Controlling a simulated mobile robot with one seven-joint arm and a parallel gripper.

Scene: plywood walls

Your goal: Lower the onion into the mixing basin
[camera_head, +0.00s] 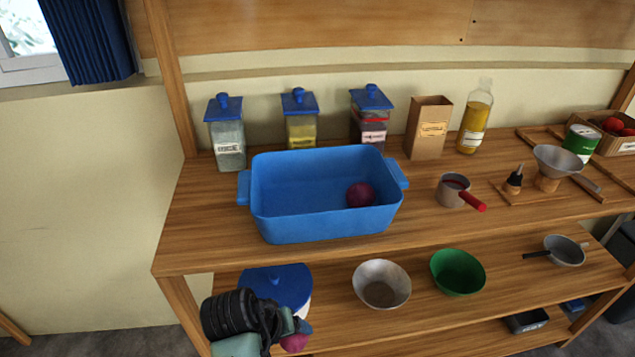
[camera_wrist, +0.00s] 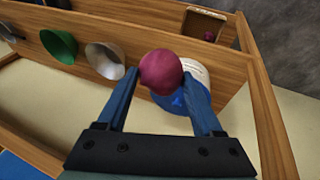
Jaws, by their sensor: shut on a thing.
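The mixing basin appears to be the blue rectangular tub (camera_head: 320,222) on the upper wooden shelf, with a handle at each end. One purple-red onion (camera_head: 360,195) lies inside it toward the right. My gripper (camera_head: 298,333) is low at the bottom left of the head view, below and in front of the upper shelf. In the wrist view it is shut on another purple-red onion (camera_wrist: 160,72), held between its two blue fingers. The held onion also shows partly in the head view (camera_head: 294,343).
Three blue-lidded jars (camera_head: 301,125) stand behind the tub. A red-handled saucepan (camera_head: 453,193) is right of it. On the lower shelf are a blue-lidded pot (camera_head: 272,284), a metal bowl (camera_head: 382,285) and a green bowl (camera_head: 458,272). The upper shelf's front edge (camera_head: 300,262) lies above my gripper.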

